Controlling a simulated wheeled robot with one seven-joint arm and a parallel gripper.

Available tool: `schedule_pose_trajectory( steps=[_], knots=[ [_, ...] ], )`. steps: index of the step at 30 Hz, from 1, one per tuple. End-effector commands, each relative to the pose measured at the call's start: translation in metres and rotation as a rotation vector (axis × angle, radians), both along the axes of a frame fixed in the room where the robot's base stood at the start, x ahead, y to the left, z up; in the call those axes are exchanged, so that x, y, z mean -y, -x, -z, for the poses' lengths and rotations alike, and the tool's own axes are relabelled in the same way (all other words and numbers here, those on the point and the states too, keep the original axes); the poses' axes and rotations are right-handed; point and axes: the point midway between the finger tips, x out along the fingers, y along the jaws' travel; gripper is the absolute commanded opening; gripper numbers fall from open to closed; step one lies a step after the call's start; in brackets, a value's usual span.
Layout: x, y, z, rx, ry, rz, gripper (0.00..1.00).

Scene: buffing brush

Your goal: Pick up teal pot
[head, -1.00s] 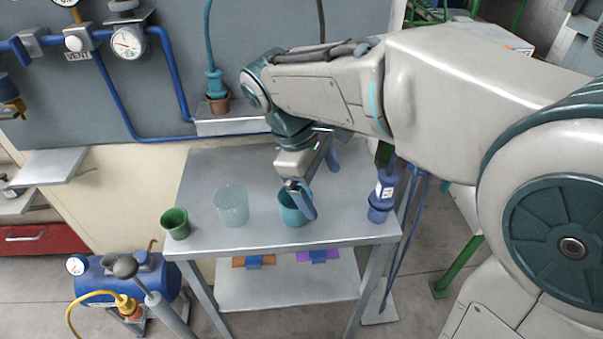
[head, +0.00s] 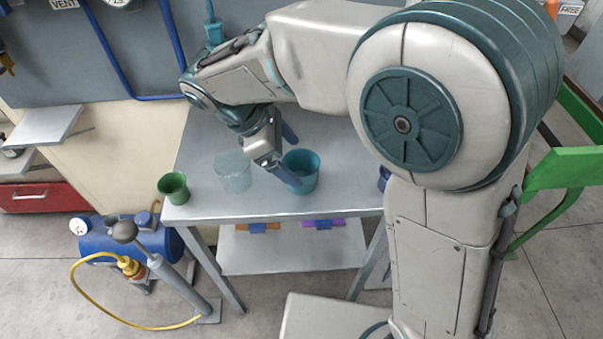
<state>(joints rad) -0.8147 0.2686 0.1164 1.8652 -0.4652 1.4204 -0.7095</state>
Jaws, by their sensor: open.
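The teal pot (head: 306,176) stands upright on the metal table (head: 330,209), near its front edge. My gripper (head: 289,158) is open above and at the left side of the pot. One finger slants down across the pot's left front, and the other shows behind, near the pot's far left rim. I cannot tell whether either finger touches the pot. The pot's left rim is partly hidden by the near finger.
A translucent pale cup (head: 234,171) stands just left of the gripper, close to it. A green pot (head: 173,188) stands at the table's left corner. A blue object (head: 383,178) at the right is mostly hidden by my arm. A lower shelf (head: 285,258) holds small coloured items.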

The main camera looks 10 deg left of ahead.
Motion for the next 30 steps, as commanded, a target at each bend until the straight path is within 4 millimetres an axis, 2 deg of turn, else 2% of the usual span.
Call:
schedule_pose_trajectory(
  steps=[12, 20, 21, 25, 26, 30],
  knots=[
    [0.022, -0.003, 0.046, -0.001, 0.000, 0.004, 0.90],
    [0.023, -0.004, 0.049, 0.000, -0.001, 0.004, 0.90],
    [0.023, -0.004, 0.049, 0.000, -0.001, 0.004, 0.85],
    [0.023, -0.004, 0.049, 0.000, -0.001, 0.004, 0.48],
    [0.023, -0.004, 0.049, 0.000, -0.001, 0.004, 0.43],
    [0.023, -0.004, 0.049, 0.000, -0.001, 0.004, 0.43]
  ],
)
